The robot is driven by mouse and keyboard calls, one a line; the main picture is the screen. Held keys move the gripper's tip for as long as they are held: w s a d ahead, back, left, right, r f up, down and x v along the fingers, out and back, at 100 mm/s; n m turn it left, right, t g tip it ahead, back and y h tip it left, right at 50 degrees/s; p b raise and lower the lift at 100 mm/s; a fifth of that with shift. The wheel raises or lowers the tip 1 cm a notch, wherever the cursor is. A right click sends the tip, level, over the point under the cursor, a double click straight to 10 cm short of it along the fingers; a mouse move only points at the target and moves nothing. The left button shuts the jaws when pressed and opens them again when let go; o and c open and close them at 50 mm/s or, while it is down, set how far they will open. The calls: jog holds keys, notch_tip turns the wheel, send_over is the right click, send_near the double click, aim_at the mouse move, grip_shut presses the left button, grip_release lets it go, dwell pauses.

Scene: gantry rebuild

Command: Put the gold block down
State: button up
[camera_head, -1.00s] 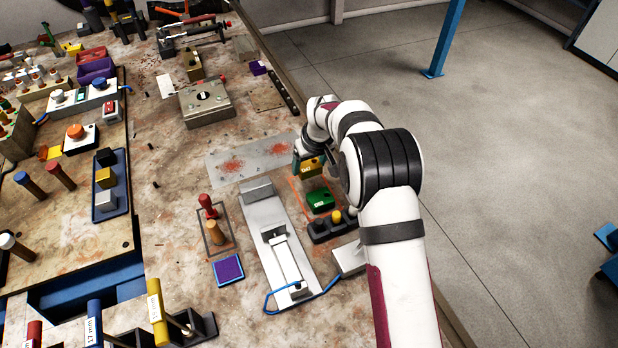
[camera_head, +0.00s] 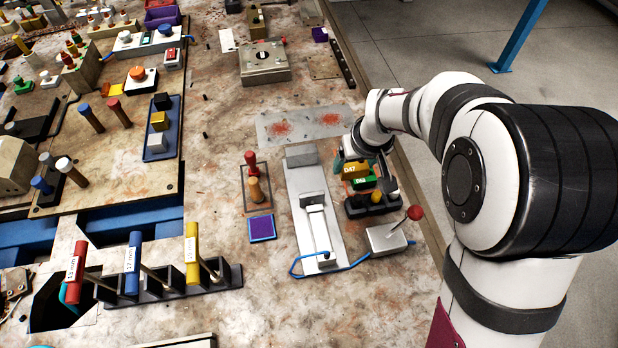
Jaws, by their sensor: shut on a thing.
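The gold block (camera_head: 354,171), labelled D47, is between the fingers of my gripper (camera_head: 362,166), which is shut on it. A green block (camera_head: 364,184), labelled D68, shows directly below and in front of it in the picture. I cannot tell whether the gold block touches the green block or hangs just above or behind it. My wrist and fingers hide the gold block's top and right side.
A black holder (camera_head: 370,205) stands just in front of the green block. A grey box with a red-knobbed lever (camera_head: 388,238) is nearer. A metal plate with a clamp (camera_head: 314,208) lies to the left. A red-stained sheet (camera_head: 300,124) lies flat behind.

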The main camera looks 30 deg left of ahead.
send_over(306, 182)
jog(key=d, duration=0.1)
jog(key=f, duration=0.6)
jog(key=shift+s+f, duration=0.15)
jog(key=shift+s, duration=0.2)
notch_tip(306, 182, down, 3)
jog(key=shift+f, duration=0.1)
jog(key=shift+a+f, duration=0.1)
jog(key=shift+f, duration=0.25)
jog(key=shift+f, duration=0.15)
jog(key=o, duration=1.5)
